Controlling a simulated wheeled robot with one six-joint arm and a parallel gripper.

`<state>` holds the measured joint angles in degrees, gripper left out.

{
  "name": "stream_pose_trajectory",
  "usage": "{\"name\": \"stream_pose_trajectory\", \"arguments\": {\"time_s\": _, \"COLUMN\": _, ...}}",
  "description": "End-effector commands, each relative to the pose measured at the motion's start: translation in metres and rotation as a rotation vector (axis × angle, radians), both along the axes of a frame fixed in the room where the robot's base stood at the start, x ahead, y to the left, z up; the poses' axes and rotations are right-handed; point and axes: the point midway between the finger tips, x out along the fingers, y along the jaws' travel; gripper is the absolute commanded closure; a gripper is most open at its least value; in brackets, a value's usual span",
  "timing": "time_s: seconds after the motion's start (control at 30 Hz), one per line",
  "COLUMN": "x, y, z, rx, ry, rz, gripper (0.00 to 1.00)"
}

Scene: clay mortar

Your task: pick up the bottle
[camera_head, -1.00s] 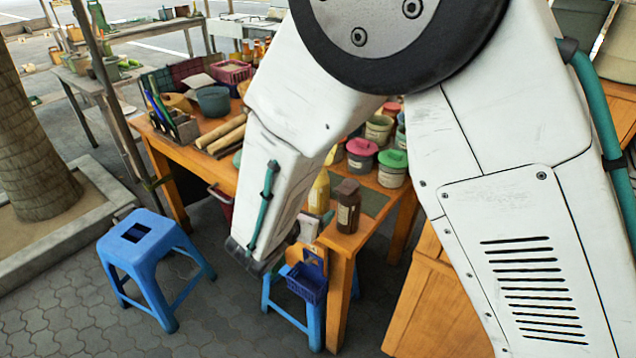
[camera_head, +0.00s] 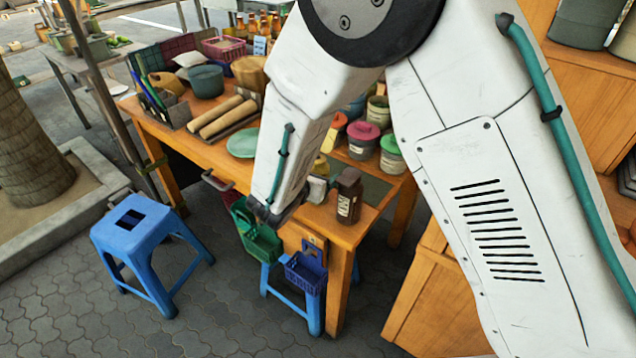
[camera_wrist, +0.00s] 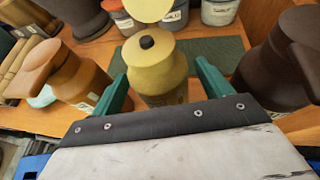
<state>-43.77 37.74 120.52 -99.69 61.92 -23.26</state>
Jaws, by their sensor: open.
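A yellow bottle (camera_wrist: 158,70) with a black cap stands upright on the table, between the two green fingers of my gripper (camera_wrist: 161,74) in the wrist view. My gripper is open, with a finger on each side of the bottle. I cannot tell whether either finger touches it. In the head view only a small part of the yellow bottle (camera_head: 321,165) shows past my arm, and the fingers are not clear. A dark brown bottle (camera_head: 348,197) stands near the table's front corner; it also shows at the right of the wrist view (camera_wrist: 268,68).
An orange-brown container (camera_wrist: 72,72) stands left of my gripper. Lidded jars (camera_head: 363,139) and a green mat (camera_wrist: 212,52) lie beyond the bottle. The wooden table (camera_head: 345,232) has baskets hanging at its front. A blue stool (camera_head: 138,235) stands on the left floor.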

Motion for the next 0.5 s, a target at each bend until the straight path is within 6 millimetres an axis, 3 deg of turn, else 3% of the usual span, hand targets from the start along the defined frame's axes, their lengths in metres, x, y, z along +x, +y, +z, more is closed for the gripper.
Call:
{"name": "stream_pose_trajectory", "arguments": {"time_s": 0.27, "x": 0.007, "y": -0.0047, "z": -0.0031, "rx": 0.0, "ry": 0.0, "rz": -0.001, "gripper": 0.22}}
{"name": "stream_pose_trajectory", "arguments": {"time_s": 0.43, "x": 0.0068, "y": -0.0046, "z": -0.0031, "rx": 0.0, "ry": 0.0, "rz": -0.001, "gripper": 0.66}}
{"name": "stream_pose_trajectory", "arguments": {"time_s": 0.47, "x": 0.0067, "y": -0.0046, "z": -0.003, "rx": 0.0, "ry": 0.0, "rz": -0.001, "gripper": 0.73}}
{"name": "stream_pose_trajectory", "arguments": {"time_s": 0.5, "x": 0.0068, "y": -0.0045, "z": -0.003, "rx": 0.0, "ry": 0.0, "rz": -0.001, "gripper": 0.73}}
